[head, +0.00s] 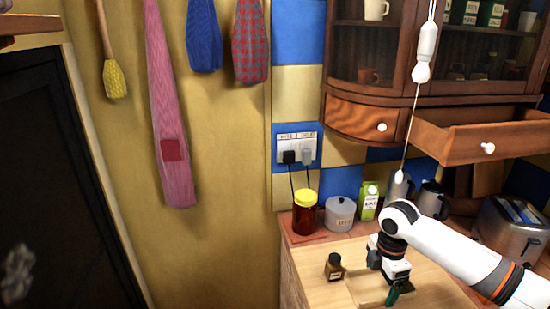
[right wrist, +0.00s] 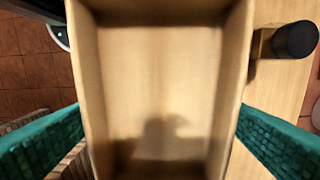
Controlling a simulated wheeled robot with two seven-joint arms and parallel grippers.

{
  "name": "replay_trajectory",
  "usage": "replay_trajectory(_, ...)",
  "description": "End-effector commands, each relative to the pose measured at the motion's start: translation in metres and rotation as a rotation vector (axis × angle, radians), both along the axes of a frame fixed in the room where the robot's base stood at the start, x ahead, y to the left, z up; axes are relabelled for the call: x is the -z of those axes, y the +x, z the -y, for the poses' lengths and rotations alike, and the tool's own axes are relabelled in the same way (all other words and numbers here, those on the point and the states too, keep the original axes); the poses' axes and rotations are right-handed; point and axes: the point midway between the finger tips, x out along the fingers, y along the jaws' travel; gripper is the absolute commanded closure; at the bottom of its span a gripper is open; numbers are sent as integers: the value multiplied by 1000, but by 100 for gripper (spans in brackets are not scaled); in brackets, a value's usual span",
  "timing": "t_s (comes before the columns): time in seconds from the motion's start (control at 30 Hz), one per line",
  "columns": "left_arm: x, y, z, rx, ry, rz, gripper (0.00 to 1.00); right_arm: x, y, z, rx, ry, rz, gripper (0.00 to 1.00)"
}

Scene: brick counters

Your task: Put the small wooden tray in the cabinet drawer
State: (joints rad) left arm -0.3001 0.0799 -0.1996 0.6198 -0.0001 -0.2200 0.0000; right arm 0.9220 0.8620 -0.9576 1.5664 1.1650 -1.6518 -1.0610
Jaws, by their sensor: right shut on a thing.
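The small wooden tray (head: 368,289) is at the front of the wooden counter in the head view, partly hidden by my right gripper (head: 394,291). In the right wrist view the tray (right wrist: 160,75) fills the middle, its open inside empty, with a green finger against each side wall. My right gripper is shut on the tray; whether the tray touches the counter I cannot tell. The cabinet drawer (head: 480,143) with a white knob is pulled open at the upper right, above the counter. Its inside is mostly hidden. My left gripper is out of view.
A small dark-capped bottle (head: 334,267) stands left of the tray. A red jar (head: 305,212), a grey canister (head: 340,214), a green carton (head: 368,201) and a toaster (head: 512,228) line the back. A pull cord (head: 411,130) hangs left of the open drawer.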

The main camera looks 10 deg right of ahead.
Motion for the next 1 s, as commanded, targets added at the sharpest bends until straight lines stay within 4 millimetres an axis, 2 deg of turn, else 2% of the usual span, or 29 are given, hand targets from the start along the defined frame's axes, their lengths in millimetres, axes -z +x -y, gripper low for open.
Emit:
replay_trajectory(0.17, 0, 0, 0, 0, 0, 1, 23, -6, -13, -20, 166, 4, -3, 38)
replay_trajectory(0.6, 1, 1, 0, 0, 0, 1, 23, -28, -76, -86, 886, 5, -12, 38)
replay_trajectory(0.8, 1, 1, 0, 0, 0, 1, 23, -38, -109, -107, 1213, 1, -10, 38)
replay_trajectory(1.0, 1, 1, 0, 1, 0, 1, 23, -46, -136, -120, 1473, -1, -4, 38)
